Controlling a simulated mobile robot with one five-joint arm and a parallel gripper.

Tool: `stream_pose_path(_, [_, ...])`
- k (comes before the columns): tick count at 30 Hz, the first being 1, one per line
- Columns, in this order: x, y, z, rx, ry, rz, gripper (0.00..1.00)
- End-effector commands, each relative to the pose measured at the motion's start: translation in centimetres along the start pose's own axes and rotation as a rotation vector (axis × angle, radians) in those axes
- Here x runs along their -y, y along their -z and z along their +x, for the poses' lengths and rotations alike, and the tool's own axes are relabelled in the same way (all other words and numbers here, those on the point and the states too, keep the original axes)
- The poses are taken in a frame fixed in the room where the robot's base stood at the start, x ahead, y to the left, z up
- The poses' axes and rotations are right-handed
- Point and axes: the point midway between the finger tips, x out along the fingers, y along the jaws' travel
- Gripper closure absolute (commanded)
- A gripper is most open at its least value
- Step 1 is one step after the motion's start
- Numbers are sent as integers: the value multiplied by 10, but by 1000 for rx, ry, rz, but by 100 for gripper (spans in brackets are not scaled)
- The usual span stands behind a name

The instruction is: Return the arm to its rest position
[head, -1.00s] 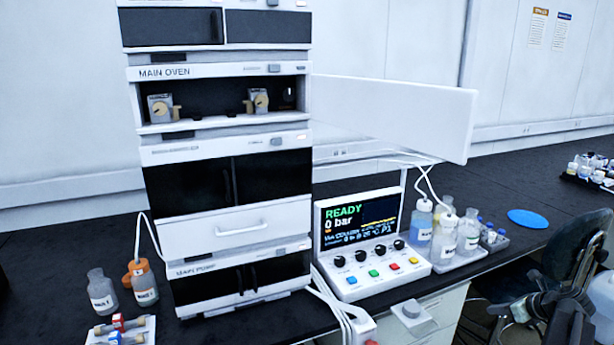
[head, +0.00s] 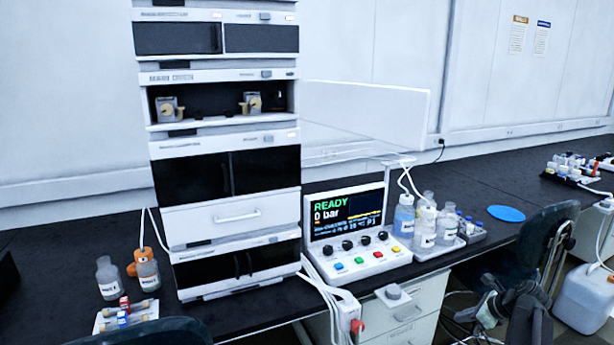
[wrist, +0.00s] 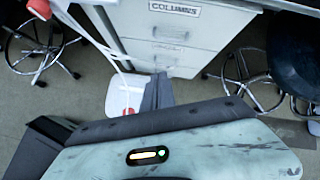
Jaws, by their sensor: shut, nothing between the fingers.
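My gripper (wrist: 158,80) shows in the wrist view as narrow dark grey fingers just beyond a broad worn green-grey housing of mine with a small lit indicator. The fingers look shut and empty, pointing toward the floor and the white drawers (wrist: 168,30) labelled COLUMNS. The control panel (head: 352,235) reads READY and 0 bar.
A dark chair back (head: 150,331) shows at the lower left and another chair (head: 530,255) at the right. Bottles (head: 425,228) stand in a tray right of the panel. White cables (head: 325,290) hang over the bench edge. A white jug (head: 585,300) stands on the floor.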

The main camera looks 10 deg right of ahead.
Motion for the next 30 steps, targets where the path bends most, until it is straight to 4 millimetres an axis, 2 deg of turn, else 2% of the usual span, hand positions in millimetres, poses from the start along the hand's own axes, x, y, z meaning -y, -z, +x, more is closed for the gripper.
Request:
stream_pose_path(5, [-50, -36, 33, -52, -93, -293, 100])
stream_pose_path(8, [-88, -59, 53, -83, -166, -517, 100])
stream_pose_path(11, [-141, -85, 76, -113, -269, -824, 100])
stream_pose_path(12, [-167, -96, 85, -123, -322, -977, 100])
stream_pose_path(16, [-247, -123, 104, -131, -501, -1468, 100])
stream_pose_path(21, [-321, -140, 110, -107, -699, -1960, 100])
stream_pose_path(26, [-376, -149, 108, -61, -872, -2338, 100])
stream_pose_path(27, [-383, -152, 102, -50, -909, -2409, 100])
stream_pose_path(28, [-374, -163, 89, -54, -901, -2393, 100])
stream_pose_path(30, [-369, -176, 73, -55, -897, -2386, 100])
